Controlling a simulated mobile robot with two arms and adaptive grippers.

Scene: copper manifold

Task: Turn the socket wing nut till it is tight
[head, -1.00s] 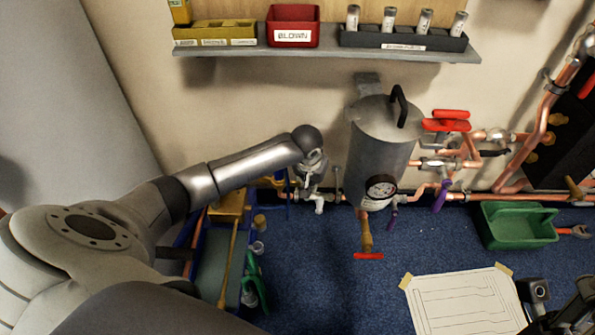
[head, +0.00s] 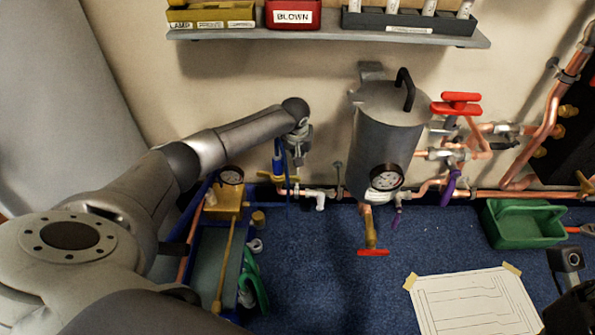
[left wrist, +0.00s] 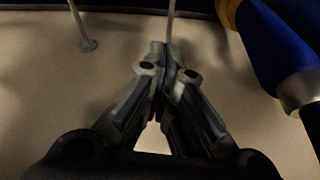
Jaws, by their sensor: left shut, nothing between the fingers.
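My left gripper (head: 299,160) points down beside a blue upright pipe, left of the grey tank. In the left wrist view its two fingers (left wrist: 167,48) meet at the tips, shut with nothing held. Brass-yellow wing-like parts (head: 292,178) show just below it at the foot of the blue pipe; I cannot tell surely that they are the socket wing nut. They look apart from the fingers. The left wrist view shows a yellow collar (left wrist: 229,12) on a blue part to the right of the fingers. My right gripper's fingers are not seen.
The grey tank (head: 385,140) with a gauge stands right of the gripper. Copper pipes (head: 490,194) run along the wall. A shelf (head: 330,37) with bins hangs above. A green tray (head: 525,222) and a paper drawing (head: 470,305) lie on the blue floor, which is clear in the middle.

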